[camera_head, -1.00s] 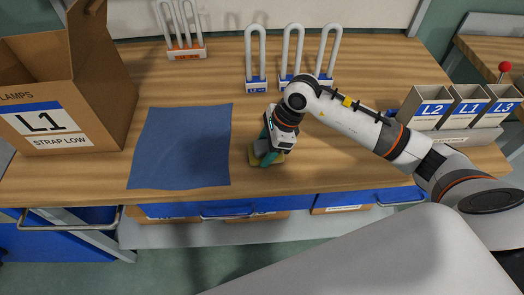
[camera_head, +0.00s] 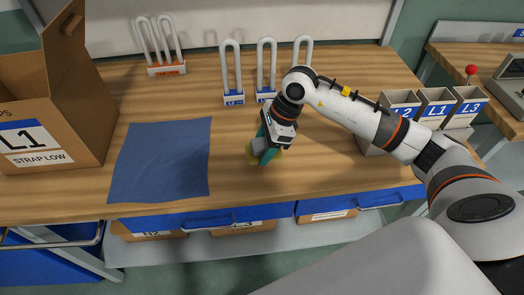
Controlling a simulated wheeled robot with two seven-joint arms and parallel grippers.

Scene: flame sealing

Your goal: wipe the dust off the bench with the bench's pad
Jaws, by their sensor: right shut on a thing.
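My right gripper (camera_head: 266,150) points down at the wooden bench (camera_head: 235,135), just right of the blue cloth. My left gripper is not in view.
A blue cloth (camera_head: 165,160) lies flat at left centre. An open cardboard box (camera_head: 45,100) marked L1 stands at the left. White U-shaped lamps in holders (camera_head: 234,99) stand at the back. Bins (camera_head: 437,105) marked L2, L1, L3 stand at the right. Blue drawers (camera_head: 215,218) line the front.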

